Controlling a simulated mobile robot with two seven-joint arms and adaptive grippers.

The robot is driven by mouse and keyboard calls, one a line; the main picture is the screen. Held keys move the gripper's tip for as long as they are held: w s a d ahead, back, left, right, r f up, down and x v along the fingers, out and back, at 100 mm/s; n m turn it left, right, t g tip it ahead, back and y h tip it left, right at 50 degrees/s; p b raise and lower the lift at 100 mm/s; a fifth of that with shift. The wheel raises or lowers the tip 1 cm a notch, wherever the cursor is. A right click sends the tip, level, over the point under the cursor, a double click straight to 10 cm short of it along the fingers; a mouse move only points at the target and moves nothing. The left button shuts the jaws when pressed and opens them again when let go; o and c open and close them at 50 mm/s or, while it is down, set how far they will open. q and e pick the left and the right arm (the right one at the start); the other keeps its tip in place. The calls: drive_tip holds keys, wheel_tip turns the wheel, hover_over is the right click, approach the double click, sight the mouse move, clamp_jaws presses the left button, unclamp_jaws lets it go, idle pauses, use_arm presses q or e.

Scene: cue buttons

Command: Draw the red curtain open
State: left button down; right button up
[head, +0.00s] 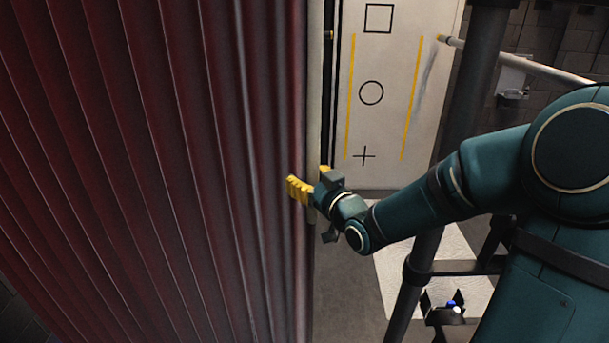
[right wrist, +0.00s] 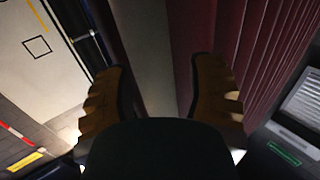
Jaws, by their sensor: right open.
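The red curtain (head: 150,150) hangs in pleats over the left half of the head view. It also shows at the right of the right wrist view (right wrist: 262,50). A pale upright bar (head: 314,110) runs along its right edge. My right gripper (head: 310,182) is at this bar, open, with one yellow finger in front of the curtain's edge and the other on the far side. In the right wrist view the pale bar (right wrist: 145,50) shows between the two spread fingers (right wrist: 158,100). Contact cannot be told. My left gripper is out of view.
Right of the curtain stands a white panel (head: 386,120) with a square, a circle, a cross and yellow lines. A dark post (head: 468,90) and a pale rod (head: 520,65) are near my right arm. A pale floor patch (head: 400,270) lies below.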

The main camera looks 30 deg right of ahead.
drive_tip(key=shift+s, duration=0.1)
clamp_jaws()
